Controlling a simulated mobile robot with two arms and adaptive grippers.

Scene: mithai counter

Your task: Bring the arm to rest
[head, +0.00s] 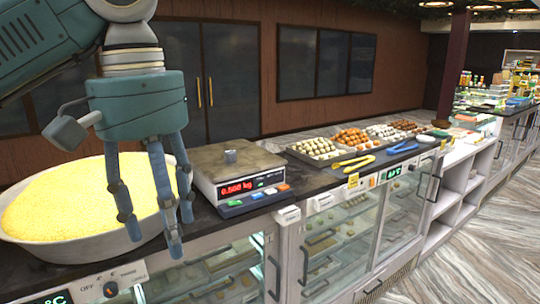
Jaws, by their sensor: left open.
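My left gripper (150,205) hangs in front of the counter at the left, fingers pointing down and spread apart, with nothing between them. Its arm comes in from the upper left. The fingers overlap the right part of a wide metal pan (55,245) filled with yellow grains in the picture; I cannot tell whether they touch it. My right gripper is not in view.
Farther right are sweet trays (318,150), yellow tongs (352,163) and blue tongs (402,148). Glass cases (335,250) form the counter front.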

